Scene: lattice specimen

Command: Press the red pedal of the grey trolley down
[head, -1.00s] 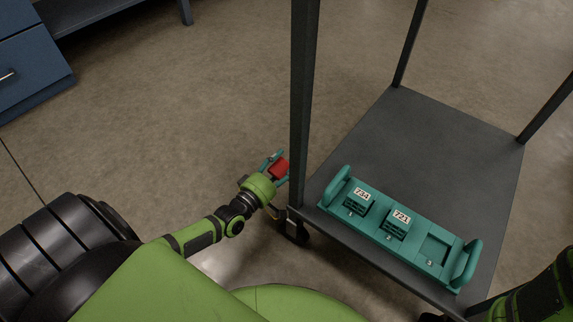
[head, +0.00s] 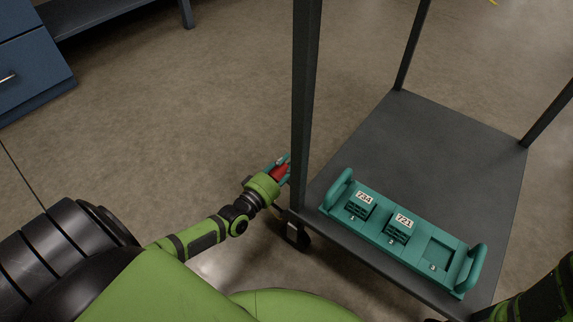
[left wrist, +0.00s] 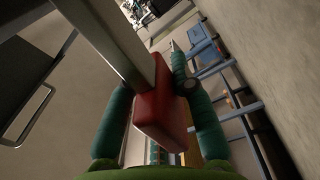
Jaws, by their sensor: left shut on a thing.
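The red pedal (head: 279,172) shows at the near left corner of the grey trolley (head: 410,140), low beside its dark upright. My left gripper (head: 283,168) is at the pedal with its teal fingers shut on it. In the left wrist view the red pedal (left wrist: 158,125) is a red block between the two fingers, and a grey bar runs up from it. The fingers partly hide the pedal in the head view, and I cannot tell how far down it is. My right gripper is out of view.
A teal tray (head: 374,226) with two handles stands on the trolley's lower shelf. It holds blocks labelled 734 and 721, and its third slot is empty. A black caster (head: 298,236) is under the corner. A blue cabinet (head: 30,62) stands far left; the floor between is clear.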

